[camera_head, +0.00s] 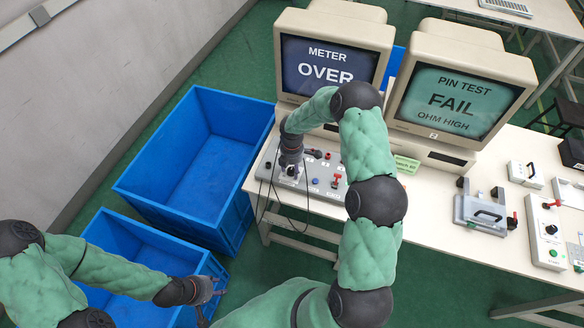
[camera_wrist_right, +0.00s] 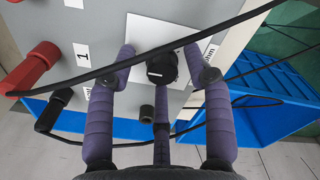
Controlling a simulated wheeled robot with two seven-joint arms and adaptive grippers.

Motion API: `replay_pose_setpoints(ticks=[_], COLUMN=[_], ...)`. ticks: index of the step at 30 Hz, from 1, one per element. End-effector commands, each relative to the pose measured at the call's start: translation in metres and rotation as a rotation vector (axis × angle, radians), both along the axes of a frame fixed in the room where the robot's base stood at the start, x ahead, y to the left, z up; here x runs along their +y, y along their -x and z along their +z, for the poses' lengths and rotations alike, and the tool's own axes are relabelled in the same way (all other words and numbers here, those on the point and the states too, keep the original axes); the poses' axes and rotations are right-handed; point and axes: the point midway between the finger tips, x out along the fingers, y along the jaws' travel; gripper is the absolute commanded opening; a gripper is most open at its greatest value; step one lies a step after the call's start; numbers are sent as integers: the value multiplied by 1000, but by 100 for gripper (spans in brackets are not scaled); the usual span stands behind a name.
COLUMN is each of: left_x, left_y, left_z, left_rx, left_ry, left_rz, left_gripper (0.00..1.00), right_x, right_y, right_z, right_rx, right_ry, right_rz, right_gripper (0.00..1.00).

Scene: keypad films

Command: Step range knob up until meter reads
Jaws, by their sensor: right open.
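The meter monitor (camera_head: 330,62) reads "METER OVER" in the head view. The range knob (camera_wrist_right: 161,70) is black with a light mark and sits on a white plate (camera_wrist_right: 150,35) on the grey panel. An "Ohm" label (camera_wrist_right: 209,53) is at the plate's right side. My right gripper (camera_wrist_right: 159,60) is open, its fingers on both sides of the knob; I cannot tell whether they touch it. In the head view my right gripper (camera_head: 290,170) covers most of the knob's plate. My left gripper (camera_head: 208,289) is over the lower blue crate, its jaws unclear.
Black leads cross the panel (camera_head: 325,170) and pass in front of the fingers. A red plug (camera_wrist_right: 35,68) and a black plug (camera_wrist_right: 54,108) are at the left. A second monitor (camera_head: 455,100) reads "PIN TEST FAIL OHM HIGH". Blue crates (camera_head: 150,185) stand left of the table.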

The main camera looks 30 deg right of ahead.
Motion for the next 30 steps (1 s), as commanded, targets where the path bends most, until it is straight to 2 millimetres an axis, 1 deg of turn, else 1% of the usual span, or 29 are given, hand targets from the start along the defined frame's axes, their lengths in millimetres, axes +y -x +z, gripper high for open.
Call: replay_pose_setpoints(ticks=[1,2,3,6,30], left_x=[0,0,0,0,0], left_y=[0,0,0,0,0], left_z=[0,0,0,0,-1], left_rx=[0,0,0,0,0], left_ry=[0,0,0,0,0], left_rz=[0,0,0,0,0], left_gripper=[40,40,40,40,40], right_x=[0,0,0,0,-2], right_y=[0,0,0,0,2], right_z=[0,0,0,0,0], right_rx=[0,0,0,0,4], right_ry=[0,0,0,0,3], right_rz=[0,0,0,0,-15], right_gripper=[46,37,26,0,0])
